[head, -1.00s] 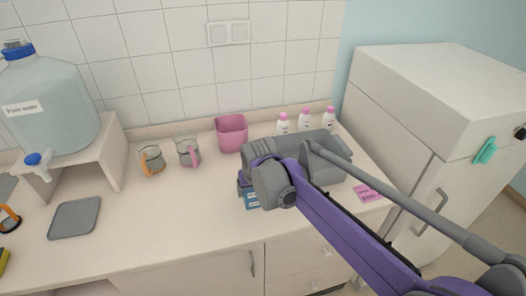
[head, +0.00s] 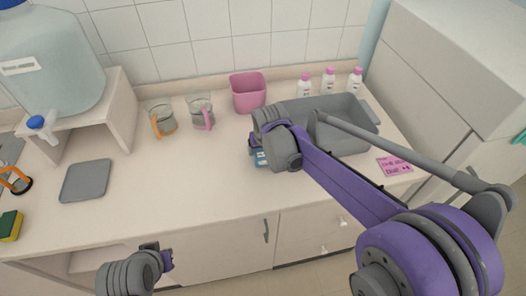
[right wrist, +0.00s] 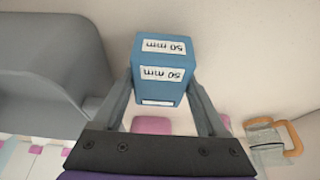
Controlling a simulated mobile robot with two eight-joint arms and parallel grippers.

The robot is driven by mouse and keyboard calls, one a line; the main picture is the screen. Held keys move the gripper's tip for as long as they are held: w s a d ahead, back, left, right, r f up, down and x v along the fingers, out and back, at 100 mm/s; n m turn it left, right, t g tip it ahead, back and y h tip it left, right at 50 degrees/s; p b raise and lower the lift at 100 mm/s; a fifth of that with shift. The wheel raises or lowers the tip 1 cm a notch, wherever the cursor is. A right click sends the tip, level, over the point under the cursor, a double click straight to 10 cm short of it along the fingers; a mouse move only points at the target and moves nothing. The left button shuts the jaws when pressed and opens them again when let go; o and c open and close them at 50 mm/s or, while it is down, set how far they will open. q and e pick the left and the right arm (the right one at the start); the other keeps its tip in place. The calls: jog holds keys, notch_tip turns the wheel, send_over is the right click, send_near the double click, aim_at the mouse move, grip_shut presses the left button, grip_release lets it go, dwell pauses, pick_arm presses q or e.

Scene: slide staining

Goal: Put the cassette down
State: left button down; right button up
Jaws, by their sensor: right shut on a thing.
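The cassette is a small blue box with white "50 mm" labels, seen large in the right wrist view (right wrist: 160,85). My right gripper (right wrist: 162,98) is shut on it, one finger on each side. In the head view the right gripper (head: 257,150) is over the counter, just left of the grey basin's front corner. Only a sliver of the cassette (head: 261,158) shows there, the rest hidden by the gripper. I cannot tell whether it touches the counter. My left gripper (head: 167,260) is low in front of the cabinets, away from the cassette; its jaws are unclear.
The grey basin (head: 355,138) stands right of the cassette, with a pink bin (head: 248,93) and several bottles (head: 328,80) behind. Two glass jugs (head: 201,112) stand at the back. A pink note (head: 395,166) lies at right. The counter's middle front (head: 190,190) is clear.

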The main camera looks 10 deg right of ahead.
jog(key=shift+f, duration=0.75)
jog(key=shift+f, duration=0.25)
jog(key=o, duration=1.5)
jog(key=shift+r, duration=0.1)
